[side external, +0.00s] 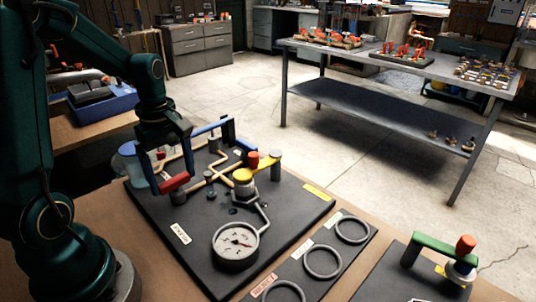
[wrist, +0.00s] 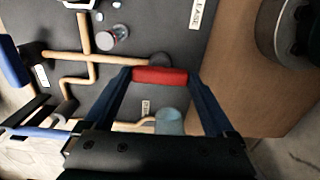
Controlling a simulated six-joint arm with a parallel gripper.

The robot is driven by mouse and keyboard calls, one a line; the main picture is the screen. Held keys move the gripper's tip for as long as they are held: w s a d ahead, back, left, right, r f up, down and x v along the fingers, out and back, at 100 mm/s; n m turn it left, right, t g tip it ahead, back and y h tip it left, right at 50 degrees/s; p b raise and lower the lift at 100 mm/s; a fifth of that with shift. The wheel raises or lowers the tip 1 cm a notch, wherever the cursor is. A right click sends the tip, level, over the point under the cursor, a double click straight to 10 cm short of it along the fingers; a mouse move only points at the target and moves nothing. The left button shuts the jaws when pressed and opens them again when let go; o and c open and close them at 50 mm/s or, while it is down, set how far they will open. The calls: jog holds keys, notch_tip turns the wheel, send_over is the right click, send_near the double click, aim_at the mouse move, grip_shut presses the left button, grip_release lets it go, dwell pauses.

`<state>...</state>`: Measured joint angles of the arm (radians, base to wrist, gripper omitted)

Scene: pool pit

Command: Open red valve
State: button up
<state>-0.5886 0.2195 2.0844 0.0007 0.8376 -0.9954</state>
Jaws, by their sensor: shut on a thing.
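The red valve handle (side external: 174,183) is a short red bar at the left part of the dark valve board (side external: 290,213). My gripper (side external: 172,178) reaches down over it. In the wrist view the red handle (wrist: 160,76) lies crosswise between my two fingertips (wrist: 160,73), one at each end, and the jaws are shut on it. Tan pipes (wrist: 85,57) run across the board near it. The valve stem under the handle is mostly hidden.
A ring panel (side external: 322,262) and a green valve handle (side external: 440,246) are to the right.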

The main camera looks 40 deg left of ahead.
aim_at(173, 179)
jog(key=o, duration=1.1)
jog(key=shift+c, duration=0.2)
jog(key=shift+r, duration=0.1)
jog(key=shift+r, duration=2.55)
